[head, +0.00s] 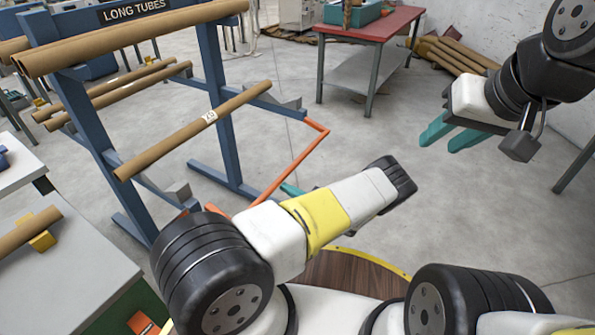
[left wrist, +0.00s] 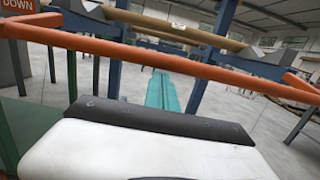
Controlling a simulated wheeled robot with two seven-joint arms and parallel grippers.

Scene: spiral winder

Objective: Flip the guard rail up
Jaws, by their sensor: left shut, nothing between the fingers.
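The guard rail is an orange bar (head: 291,168) on the front of the blue tube rack, with side arms running back to the rack. In the left wrist view, the rail (left wrist: 150,54) crosses the upper picture on a slight slant. My left gripper (head: 290,189) is mostly hidden behind my arm in the head view; a teal fingertip shows beside the rail. In the left wrist view its teal fingers (left wrist: 163,93) are together and empty, just below the rail; I cannot tell whether they touch. My right gripper (head: 452,136) is open and empty, away at the right.
The blue rack (head: 222,110) holds a long brown tube (head: 190,130) low and others above under a LONG TUBES sign (head: 133,9). A grey table (head: 70,265) stands at left, a red-topped table (head: 372,22) behind. The floor at centre right is clear. A DOWN sign (left wrist: 17,29) is at upper left.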

